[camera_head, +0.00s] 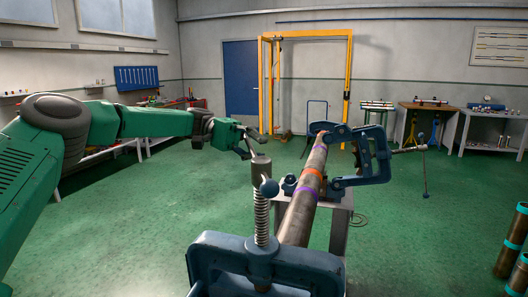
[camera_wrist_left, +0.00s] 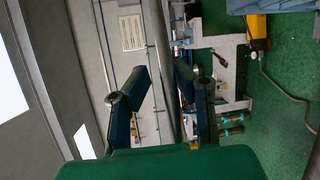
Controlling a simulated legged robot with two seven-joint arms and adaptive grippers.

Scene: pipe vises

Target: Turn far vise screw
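The far vise (camera_head: 372,155) is blue and grips the far end of a brown pipe (camera_head: 302,200) with orange and purple bands. Its screw (camera_head: 404,150) points right and carries a crossbar handle (camera_head: 424,172) hanging roughly upright, with ball ends. The near vise (camera_head: 265,262) is also blue, with an upright threaded screw (camera_head: 261,215) topped by a grey head. My left gripper (camera_head: 256,146) is open and empty, just beyond and left of that grey head, well left of the far screw. Its spread fingers show in the left wrist view (camera_wrist_left: 160,88). My right gripper is out of view.
A grey stand (camera_head: 340,222) supports the pipe. A yellow gantry frame (camera_head: 348,90) stands behind. Workbenches (camera_head: 490,130) line the back right. Upright pipes (camera_head: 512,250) stand at the right edge. The green floor right of the far vise is clear.

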